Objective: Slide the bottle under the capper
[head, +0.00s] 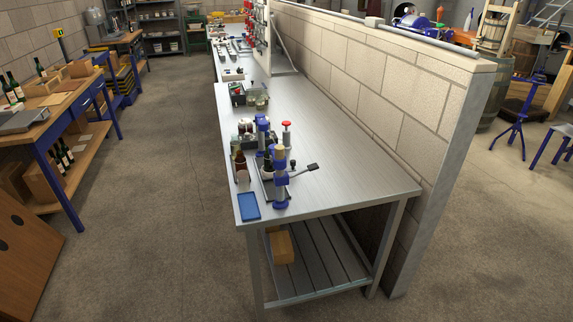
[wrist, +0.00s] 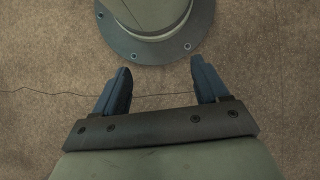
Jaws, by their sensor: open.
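The capper (head: 280,188), with blue parts and a black side lever, stands near the front end of the metal bench (head: 345,180). A small brown bottle (head: 240,167) stands at the bench's left edge, left of the capper and apart from its blue column. My gripper (wrist: 160,78) shows only in the wrist view. Its two dark fingers are apart with nothing between them, above bare brown floor. Neither bottle nor capper shows in the wrist view.
A blue tray (head: 249,206) lies at the bench's front left corner. A red-topped device (head: 286,134) and a container (head: 256,98) stand farther back. A block wall (head: 360,70) runs along the bench's right side. The bench's right front is clear. A wooden workbench (head: 52,110) stands left.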

